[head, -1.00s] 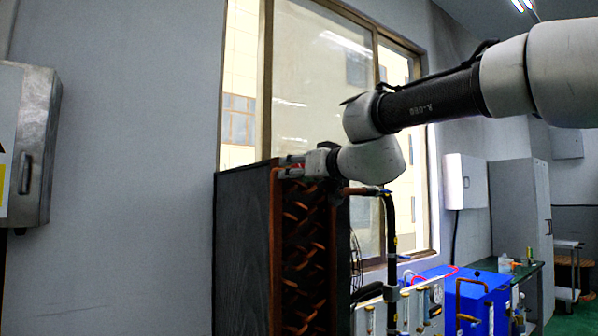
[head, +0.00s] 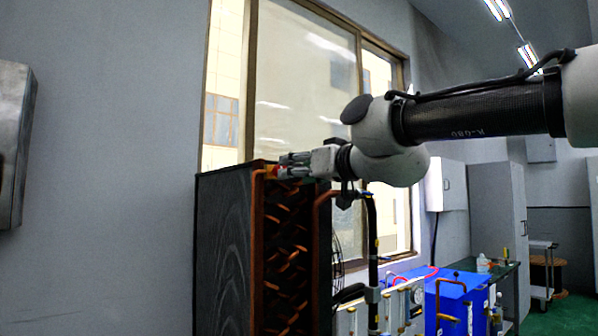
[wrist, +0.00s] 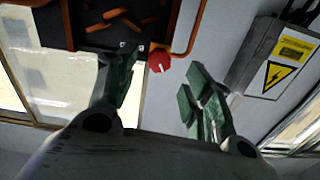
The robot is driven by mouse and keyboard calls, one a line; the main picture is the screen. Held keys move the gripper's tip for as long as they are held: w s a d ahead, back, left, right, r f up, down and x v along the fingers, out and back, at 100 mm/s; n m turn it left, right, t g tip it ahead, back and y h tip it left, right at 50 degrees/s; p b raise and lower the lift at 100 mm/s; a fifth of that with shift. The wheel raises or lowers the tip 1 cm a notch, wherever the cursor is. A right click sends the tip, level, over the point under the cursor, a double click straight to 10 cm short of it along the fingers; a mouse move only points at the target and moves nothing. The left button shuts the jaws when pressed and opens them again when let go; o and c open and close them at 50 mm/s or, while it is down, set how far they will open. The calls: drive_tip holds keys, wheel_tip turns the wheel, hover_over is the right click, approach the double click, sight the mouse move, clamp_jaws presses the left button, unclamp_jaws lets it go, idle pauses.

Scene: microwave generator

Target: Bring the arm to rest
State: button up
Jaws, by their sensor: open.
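My arm (head: 480,115) reaches in from the right in the head view, its wrist bent near the window. My gripper (head: 284,168) points left at the top of a dark cabinet with copper coils (head: 290,240). In the wrist view my gripper (wrist: 155,85) has its two green-padded fingers spread apart with nothing between them. A red knob (wrist: 159,60) shows just beyond the fingertips, near the orange-copper piping. Whether a finger touches the cabinet cannot be told.
A grey electrical box (wrist: 275,55) with yellow warning labels shows at the wrist view's right. A window (head: 300,90) is behind the arm. Black and copper pipes (head: 372,250) rise beside the cabinet. A blue unit (head: 455,300) and gauges stand lower right.

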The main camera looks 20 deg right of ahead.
wheel_tip(320, 180, down, 12)
drive_tip(key=s+a+g, duration=0.1)
drive_tip(key=s+g, duration=0.2)
drive_tip(key=g, duration=0.2)
drive_tip(key=s+d+f+g+h, duration=0.2)
drive_tip(key=s+d+f, duration=0.2)
drive_tip(key=f, duration=0.3)
drive_tip(key=s+d+f+m+g+h, duration=0.1)
drive_tip(key=s+d+f+g, duration=0.2)
drive_tip(key=s+d+f, duration=0.2)
drive_tip(key=s+d+f+m+g+h, duration=0.1)
drive_tip(key=s+d+f+g+h, duration=0.1)
drive_tip(key=s+f, duration=0.5)
wheel_tip(320, 180, down, 3)
drive_tip(key=d+g, duration=0.1)
drive_tip(key=d, duration=0.1)
drive_tip(key=shift+s+d+h, duration=0.3)
drive_tip(key=shift+s+d, duration=0.05)
